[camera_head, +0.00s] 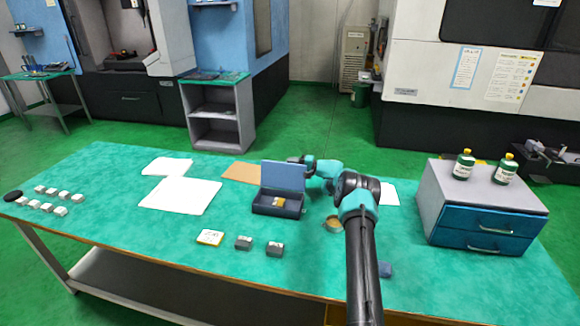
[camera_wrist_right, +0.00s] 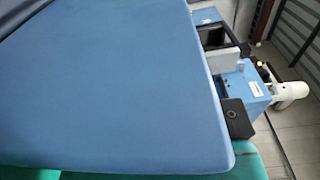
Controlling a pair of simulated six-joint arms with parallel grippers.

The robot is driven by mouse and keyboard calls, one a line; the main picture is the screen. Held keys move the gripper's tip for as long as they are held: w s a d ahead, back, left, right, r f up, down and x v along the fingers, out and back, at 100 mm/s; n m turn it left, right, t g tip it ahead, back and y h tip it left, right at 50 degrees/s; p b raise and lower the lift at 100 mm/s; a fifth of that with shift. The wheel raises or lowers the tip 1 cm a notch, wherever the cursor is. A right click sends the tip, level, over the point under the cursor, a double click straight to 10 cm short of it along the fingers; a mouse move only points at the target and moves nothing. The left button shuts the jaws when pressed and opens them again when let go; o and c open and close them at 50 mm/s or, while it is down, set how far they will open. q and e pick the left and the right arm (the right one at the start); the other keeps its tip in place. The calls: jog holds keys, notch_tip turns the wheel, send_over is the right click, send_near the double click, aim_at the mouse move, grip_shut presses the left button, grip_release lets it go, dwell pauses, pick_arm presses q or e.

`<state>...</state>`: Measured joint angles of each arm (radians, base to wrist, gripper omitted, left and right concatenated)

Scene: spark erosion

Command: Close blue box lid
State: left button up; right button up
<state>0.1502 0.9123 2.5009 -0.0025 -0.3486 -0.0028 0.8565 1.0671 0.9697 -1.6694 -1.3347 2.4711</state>
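The blue box (camera_head: 277,207) sits on the green table near the middle. Its lid (camera_head: 284,176) stands up, open, at the back edge of the box. A small yellowish item (camera_head: 279,203) lies in the box. My right gripper (camera_head: 296,159) is at the lid's upper right edge, partly hidden behind it. A broad blue surface, which looks like the lid (camera_wrist_right: 110,80), fills most of the right wrist view, very close. Whether the gripper touches the lid, and whether its fingers are open, cannot be told. My left gripper is not in view.
White sheets (camera_head: 180,194) lie left of the box, and a brown board (camera_head: 241,172) lies behind it. Several small grey blocks (camera_head: 243,243) are in front. A drawer cabinet (camera_head: 480,210) with two green bottles (camera_head: 464,164) stands at the right.

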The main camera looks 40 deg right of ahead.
jog(key=shift+w+a, duration=0.2)
jog(key=shift+w, duration=0.15)
grip_shut()
jog(key=shift+f, duration=0.1)
dwell(0.3)
